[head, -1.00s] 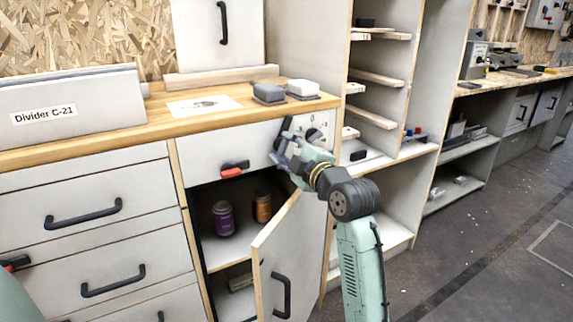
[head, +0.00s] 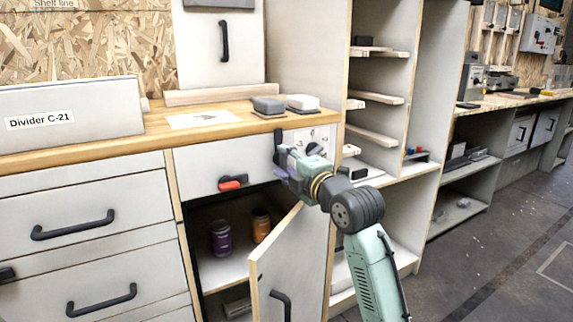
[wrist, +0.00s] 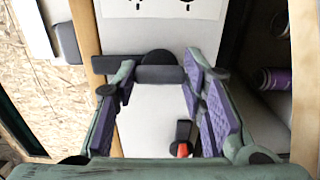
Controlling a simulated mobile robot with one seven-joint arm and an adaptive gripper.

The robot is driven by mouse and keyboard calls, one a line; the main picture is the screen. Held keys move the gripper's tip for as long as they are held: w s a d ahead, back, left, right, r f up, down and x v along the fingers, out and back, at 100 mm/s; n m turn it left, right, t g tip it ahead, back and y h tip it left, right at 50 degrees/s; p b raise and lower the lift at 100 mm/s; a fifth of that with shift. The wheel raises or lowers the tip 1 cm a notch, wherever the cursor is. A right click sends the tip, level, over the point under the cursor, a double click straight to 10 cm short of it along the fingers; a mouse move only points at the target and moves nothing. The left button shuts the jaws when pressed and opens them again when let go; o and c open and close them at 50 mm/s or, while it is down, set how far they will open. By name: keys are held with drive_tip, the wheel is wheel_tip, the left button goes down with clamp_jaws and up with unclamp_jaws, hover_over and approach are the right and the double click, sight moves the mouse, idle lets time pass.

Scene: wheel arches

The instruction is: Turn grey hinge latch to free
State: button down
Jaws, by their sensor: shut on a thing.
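The grey hinge latch (wrist: 160,75) shows between the fingertips in the wrist view, beside a round black hub and a dark bar lying across the panel. In the head view, the dark bar of the latch (head: 278,138) stands upright on the white cabinet front, at the left of my gripper (head: 286,158). My gripper, also seen in the wrist view (wrist: 158,76), is shut on the latch's grey part. The fingers hide part of the latch in the head view.
A red-tipped latch (head: 231,184) sits on the front to the left. Below, a cabinet door (head: 290,255) stands open near my arm, with a purple can (head: 221,238) and an orange can (head: 261,225) inside. Two blocks lie on the wooden worktop (head: 225,122).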

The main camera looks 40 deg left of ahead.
drive_tip(key=c, duration=1)
unclamp_jaws()
drive_tip(key=v, duration=1.2)
